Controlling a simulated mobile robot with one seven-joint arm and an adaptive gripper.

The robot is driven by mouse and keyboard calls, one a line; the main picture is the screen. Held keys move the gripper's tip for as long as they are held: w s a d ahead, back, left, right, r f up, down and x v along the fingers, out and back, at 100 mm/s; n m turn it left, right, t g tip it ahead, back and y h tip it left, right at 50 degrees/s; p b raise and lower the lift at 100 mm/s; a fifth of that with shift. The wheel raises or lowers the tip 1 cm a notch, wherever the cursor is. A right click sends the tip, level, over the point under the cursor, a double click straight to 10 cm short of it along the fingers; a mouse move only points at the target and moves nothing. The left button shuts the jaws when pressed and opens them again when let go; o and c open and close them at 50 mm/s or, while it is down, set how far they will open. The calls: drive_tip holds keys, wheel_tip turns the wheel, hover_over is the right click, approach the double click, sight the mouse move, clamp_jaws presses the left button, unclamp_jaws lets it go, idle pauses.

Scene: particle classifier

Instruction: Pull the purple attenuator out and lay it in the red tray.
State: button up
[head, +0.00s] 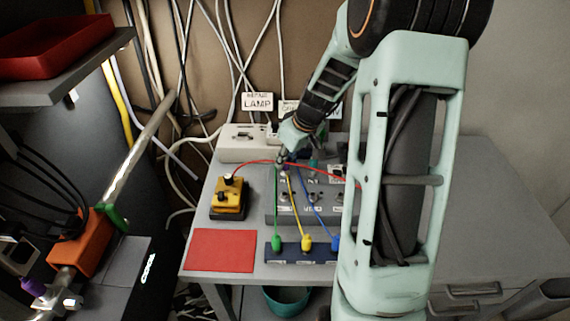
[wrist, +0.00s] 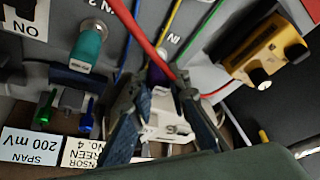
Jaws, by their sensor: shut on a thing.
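My gripper (head: 281,160) reaches down to the back of the grey panel on the bench. In the wrist view its two fingers (wrist: 163,92) are closed on the purple attenuator (wrist: 157,74), whose purple end shows between the tips. A white labelled block lies just below it. The fingers hide most of the attenuator, and I cannot tell whether it is still seated. A red tray (head: 55,46) with raised walls sits on the grey shelf at the upper left. A flat red sheet (head: 222,250) lies on the bench's front left.
Red, green, yellow and blue leads cross near my gripper; the red one runs to a yellow device (head: 229,199). A teal plug (wrist: 86,46) stands close by. A white box (head: 243,142) is behind. The bench is clear at the right.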

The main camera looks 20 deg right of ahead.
clamp_jaws()
drive_tip(key=shift+r+p, duration=0.3)
drive_tip(key=shift+r, duration=0.15)
drive_tip(key=r, duration=0.1)
drive_tip(key=r+p, duration=0.1)
drive_tip(key=r, duration=0.1)
drive_tip(key=shift+s+a+r+p, duration=0.2)
drive_tip(key=shift+s+r+p, duration=0.05)
drive_tip(key=shift+p, duration=0.15)
drive_tip(key=s+a+r+p, duration=0.2)
drive_tip(key=s+a+r, duration=0.6)
drive_tip(key=s, duration=0.2)
drive_tip(key=shift+s+r, duration=0.3)
drive_tip(key=shift+a, duration=0.1)
